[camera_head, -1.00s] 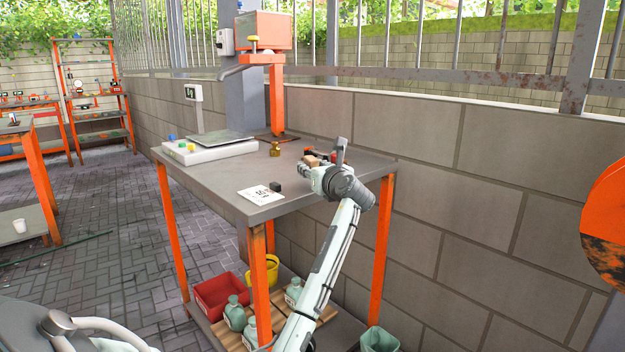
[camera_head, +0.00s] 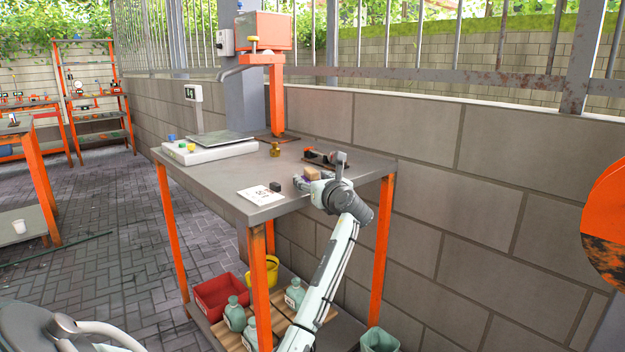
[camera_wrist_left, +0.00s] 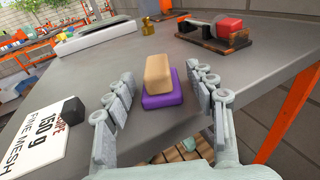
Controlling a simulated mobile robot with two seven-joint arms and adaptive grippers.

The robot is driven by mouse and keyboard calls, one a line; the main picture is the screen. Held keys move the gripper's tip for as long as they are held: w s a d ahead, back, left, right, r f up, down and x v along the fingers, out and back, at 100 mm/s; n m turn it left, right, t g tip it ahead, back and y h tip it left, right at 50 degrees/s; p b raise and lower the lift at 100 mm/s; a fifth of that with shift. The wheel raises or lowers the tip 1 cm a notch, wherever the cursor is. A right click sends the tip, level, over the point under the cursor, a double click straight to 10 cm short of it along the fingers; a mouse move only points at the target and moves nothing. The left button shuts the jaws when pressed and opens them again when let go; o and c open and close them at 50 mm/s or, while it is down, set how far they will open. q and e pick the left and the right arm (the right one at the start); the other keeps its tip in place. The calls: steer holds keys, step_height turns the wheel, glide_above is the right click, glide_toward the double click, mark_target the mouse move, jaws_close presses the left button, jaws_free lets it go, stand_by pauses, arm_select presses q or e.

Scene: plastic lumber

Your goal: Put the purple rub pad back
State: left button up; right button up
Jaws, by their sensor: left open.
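The purple rub pad (camera_wrist_left: 162,97) has a purple lower slab with a tan block (camera_wrist_left: 158,72) on top. In the wrist view it lies near the table's front edge, between the fingers of my left gripper (camera_wrist_left: 163,100). The fingers are spread, with a gap on either side of the pad. In the head view, my left gripper (camera_head: 306,185) is at the table's front right, with the tan block showing beside it. A dark holder with a wooden base (camera_wrist_left: 215,42) and a red block (camera_wrist_left: 229,27) stands behind and to the right.
The table (camera_head: 240,185) also bears a white scale (camera_head: 210,151), a brass weight (camera_head: 275,149), a small black cube (camera_head: 275,186) and a printed card (camera_head: 260,195). The wrist view shows bare tabletop between the pad and holder. A block wall (camera_head: 450,180) runs behind.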

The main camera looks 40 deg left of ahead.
arm_select(q)
steer(key=shift+s+d+r, duration=0.1)
steer(key=shift+d+r, duration=0.05)
steer(key=shift+d, duration=0.15)
steer(key=v, duration=1.1)
steer(key=s+d+f+n+h, duration=0.2)
steer(key=s+f+n, duration=0.1)
steer(key=f, duration=0.5)
steer(key=s+d+f+n+h, duration=0.3)
steer(key=f, duration=0.6)
steer(key=s+d+f+n+h, duration=0.2)
steer(key=s+f+n, duration=0.1)
steer(key=f, duration=0.5)
steer(key=s+d+f+n+g+h, duration=0.2)
steer(key=s+d+f+n+h, duration=0.1)
steer(key=s+d+f+n, duration=0.3)
steer(key=s+d+f+n+g+h, duration=0.2)
steer(key=s+d+f+n, duration=0.4)
steer(key=s+f, duration=0.5)
steer(key=s+d+h, duration=0.1)
steer(key=s, duration=0.3)
steer(key=shift+n+g+h, duration=0.3)
arm_select(e)
steer(key=shift+w+f, duration=0.2)
